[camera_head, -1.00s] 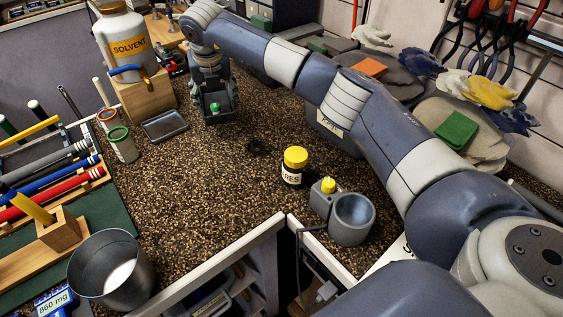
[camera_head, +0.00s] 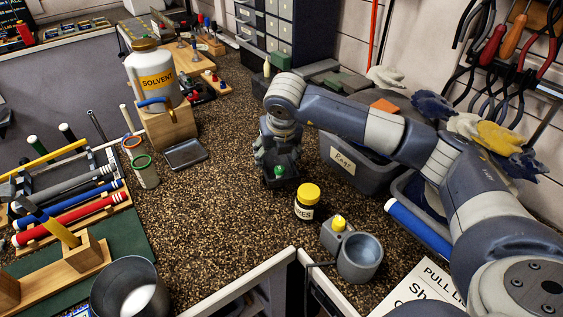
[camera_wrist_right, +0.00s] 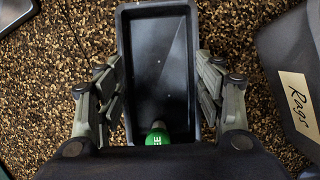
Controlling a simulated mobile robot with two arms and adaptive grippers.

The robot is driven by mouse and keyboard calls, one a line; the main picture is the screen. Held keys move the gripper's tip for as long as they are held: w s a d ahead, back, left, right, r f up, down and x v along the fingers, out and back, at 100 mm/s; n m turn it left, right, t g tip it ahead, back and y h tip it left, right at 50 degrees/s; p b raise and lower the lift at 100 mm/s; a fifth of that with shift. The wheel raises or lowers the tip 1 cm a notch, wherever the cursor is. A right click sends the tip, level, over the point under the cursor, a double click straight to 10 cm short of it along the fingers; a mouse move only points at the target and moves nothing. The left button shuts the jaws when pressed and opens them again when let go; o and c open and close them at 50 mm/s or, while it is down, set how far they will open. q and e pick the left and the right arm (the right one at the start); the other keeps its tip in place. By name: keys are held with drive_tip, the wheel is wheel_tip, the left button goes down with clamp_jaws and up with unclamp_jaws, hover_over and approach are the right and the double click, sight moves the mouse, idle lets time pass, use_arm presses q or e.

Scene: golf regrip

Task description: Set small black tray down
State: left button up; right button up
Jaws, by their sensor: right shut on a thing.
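The small black tray (camera_wrist_right: 158,62) is a deep rectangular tray, empty over most of its floor in the right wrist view. A green-topped item (camera_wrist_right: 158,133) with white letters is at its near end. My right gripper (camera_wrist_right: 163,88) has its fingers against both long sides of the tray, shut on it. In the head view, the tray (camera_head: 281,180) hangs below my right gripper (camera_head: 279,160), close to or on the speckled bench (camera_head: 235,215). I cannot tell whether it touches the bench. My left gripper is not in view.
A grey bin (camera_head: 355,172) labelled Rags stands just right of the tray. A yellow-capped jar (camera_head: 307,202) and a grey metal cup (camera_head: 359,258) are nearer. A flat dark tray (camera_head: 186,153) lies to the left by the solvent bottle (camera_head: 154,80). Bench left of the jar is clear.

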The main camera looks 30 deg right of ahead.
drive_tip(key=shift+s+d, duration=0.3)
drive_tip(key=shift+s, duration=0.45)
wheel_tip(320, 180, down, 3)
drive_tip(key=shift+f+p, duration=0.1)
drive_tip(key=shift+p, duration=0.8)
drive_tip(key=shift+w+f, duration=0.1)
drive_tip(key=shift+f, duration=0.15)
drive_tip(key=o, duration=1.1)
